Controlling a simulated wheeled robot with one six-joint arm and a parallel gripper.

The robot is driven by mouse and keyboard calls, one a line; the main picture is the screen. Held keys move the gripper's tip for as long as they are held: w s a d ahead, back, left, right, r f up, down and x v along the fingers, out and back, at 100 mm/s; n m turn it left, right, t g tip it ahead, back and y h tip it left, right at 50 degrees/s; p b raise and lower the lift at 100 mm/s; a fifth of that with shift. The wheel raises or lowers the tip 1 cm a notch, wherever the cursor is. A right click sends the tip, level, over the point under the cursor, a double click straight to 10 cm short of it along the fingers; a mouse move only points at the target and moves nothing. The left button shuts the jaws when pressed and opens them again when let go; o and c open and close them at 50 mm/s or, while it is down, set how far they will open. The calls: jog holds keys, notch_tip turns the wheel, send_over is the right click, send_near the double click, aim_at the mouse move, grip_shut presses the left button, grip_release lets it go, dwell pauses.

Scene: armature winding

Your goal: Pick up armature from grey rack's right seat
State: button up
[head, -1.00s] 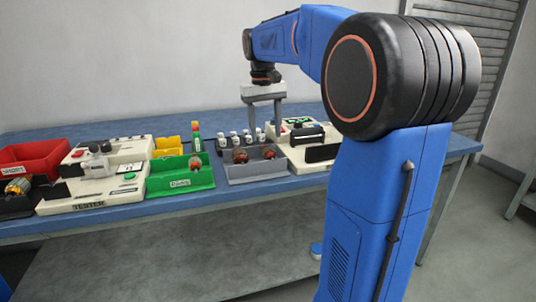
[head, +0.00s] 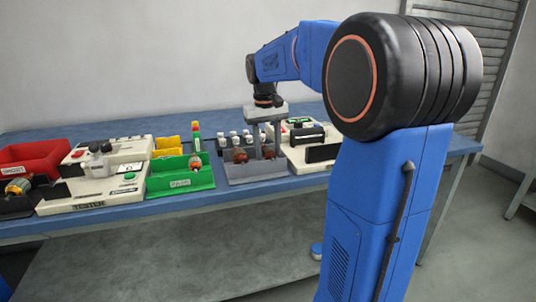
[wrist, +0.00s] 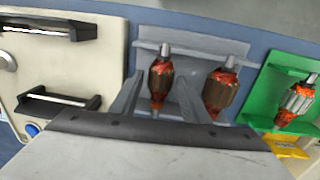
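The grey rack (head: 258,174) stands on the bench and holds two copper-and-brown armatures. In the head view one armature sits in the left seat (head: 240,156) and one in the right seat (head: 269,152). My gripper (head: 266,151) points down over the right seat. In the wrist view its two fingers (wrist: 160,97) are apart, one on each side of the right-seat armature (wrist: 160,88). The left-seat armature (wrist: 220,90) lies just outside the other finger.
A green bin (head: 180,182) with an armature stands left of the rack. A white machine (head: 306,158) stands close on its right. Several white-capped pieces (head: 233,139) stand behind the rack. A tester (head: 92,190) and red bin (head: 38,156) are further left.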

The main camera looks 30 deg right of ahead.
jog(key=c, duration=0.8)
jog(key=shift+c, duration=0.2)
